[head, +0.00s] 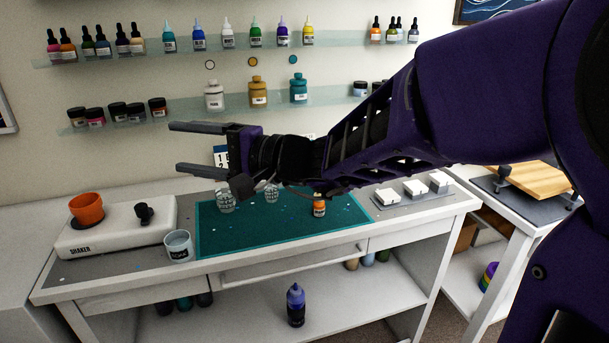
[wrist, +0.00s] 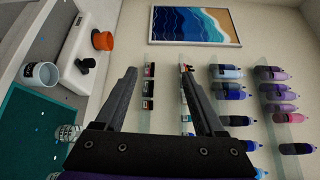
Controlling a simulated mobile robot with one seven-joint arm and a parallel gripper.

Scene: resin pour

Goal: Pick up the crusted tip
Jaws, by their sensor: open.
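I cannot make out the crusted tip for certain in either view. My gripper (head: 176,148) is open and empty, its two fingers pointing left in the air above the bench, in front of the wall. In the wrist view its fingers (wrist: 159,72) are spread apart with only the wall and shelves behind them. A teal mat (head: 285,238) on the bench holds clear graduated cups (head: 226,203) and a small orange bottle (head: 319,207). Small pale specks lie on the mat, too small to identify. My arm and gripper hide part of the scene behind them.
A white shaker (head: 115,236) bears an orange cup (head: 87,207) and a small black object (head: 144,213). A white cup (head: 179,246) stands at the mat's left edge. Wall shelves (head: 130,117) hold bottles and jars. A dark blue bottle (head: 296,305) stands on the lower shelf.

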